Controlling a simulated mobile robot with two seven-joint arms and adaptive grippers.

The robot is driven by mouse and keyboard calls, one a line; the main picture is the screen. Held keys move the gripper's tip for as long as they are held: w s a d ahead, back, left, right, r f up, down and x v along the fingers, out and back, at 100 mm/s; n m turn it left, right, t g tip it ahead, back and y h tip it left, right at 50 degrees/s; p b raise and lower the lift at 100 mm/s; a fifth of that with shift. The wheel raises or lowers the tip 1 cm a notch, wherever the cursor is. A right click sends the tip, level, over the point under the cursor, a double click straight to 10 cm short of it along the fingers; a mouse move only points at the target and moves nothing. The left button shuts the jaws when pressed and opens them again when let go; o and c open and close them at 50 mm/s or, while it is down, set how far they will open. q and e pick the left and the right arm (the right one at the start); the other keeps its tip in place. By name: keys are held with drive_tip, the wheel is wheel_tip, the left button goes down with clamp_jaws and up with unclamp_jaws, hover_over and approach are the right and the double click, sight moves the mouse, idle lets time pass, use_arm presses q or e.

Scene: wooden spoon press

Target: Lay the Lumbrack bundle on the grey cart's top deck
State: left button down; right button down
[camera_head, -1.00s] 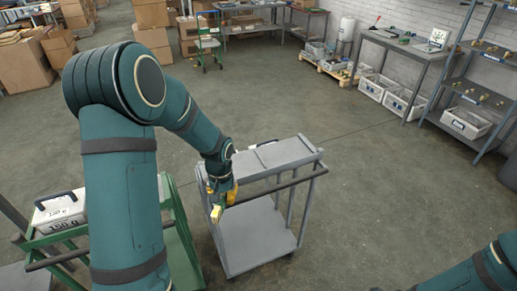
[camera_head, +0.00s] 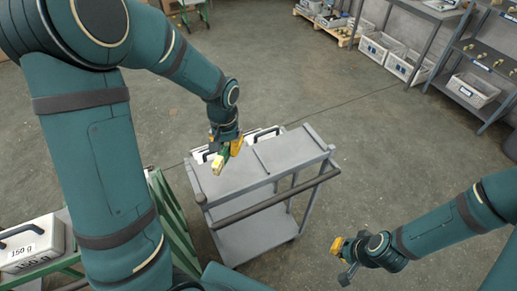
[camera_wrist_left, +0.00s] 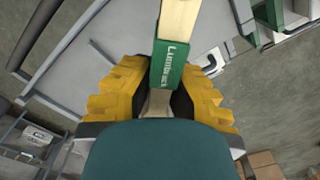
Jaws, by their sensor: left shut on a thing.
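The Lumbrack bundle (camera_head: 217,164) is a pale wooden piece with a green printed wrap. The wrap (camera_wrist_left: 167,68) shows clearly in the left wrist view, with the wood running out past it. My left gripper (camera_head: 229,150) is shut on the bundle, its yellow fingers on both sides of it. It is over the left part of the grey cart's top deck (camera_head: 290,155). I cannot tell whether the bundle touches the deck. My right gripper (camera_head: 345,260) is at the lower right, away from the cart; its finger opening is unclear.
White items with black handles (camera_head: 267,133) show at the deck's far edge. The cart's push bar (camera_head: 275,198) runs along its near side. A green cart (camera_head: 175,225) with a white 150 g box (camera_head: 32,243) stands at the left. The deck's right part is clear.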

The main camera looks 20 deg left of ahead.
use_arm(q)
drive_tip(key=shift+w, duration=0.15)
drive_tip(key=b, duration=0.1)
hover_over(232, 171)
wheel_tip(232, 171, down, 5)
wheel_tip(232, 171, down, 4)
drive_tip(key=shift+f+b, duration=0.1)
drive_tip(key=shift+b, duration=0.25)
drive_tip(key=shift+f, duration=0.3)
drive_tip(key=shift+f, duration=0.1)
drive_tip(key=c, duration=1.1)
unclamp_jaws()
